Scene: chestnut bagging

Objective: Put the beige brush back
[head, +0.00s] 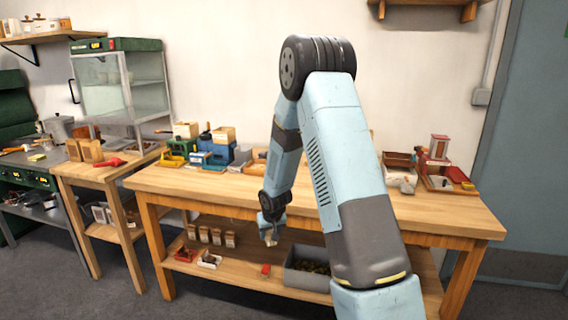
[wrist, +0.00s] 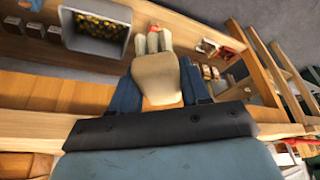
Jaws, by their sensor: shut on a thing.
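My gripper (head: 270,226) hangs in front of the front edge of the wooden workbench (head: 190,190), about level with the gap above its lower shelf. In the wrist view, my gripper's two blue fingers (wrist: 160,88) are shut on the beige brush (wrist: 158,76), one on each side. The brush has a broad beige body, and its pale, split far end (wrist: 153,41) points away from my wrist. In the head view only a small pale part of the brush (head: 270,239) shows below the fingers. My arm hides part of the bench top.
A grey bin (head: 300,276) of brown round things and a red object (head: 265,270) are on the lower shelf (head: 235,275), with several small jars (head: 210,236). Blue and yellow tools (head: 205,152) and wooden trays (head: 440,183) stand on the bench. The bench's left front is clear.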

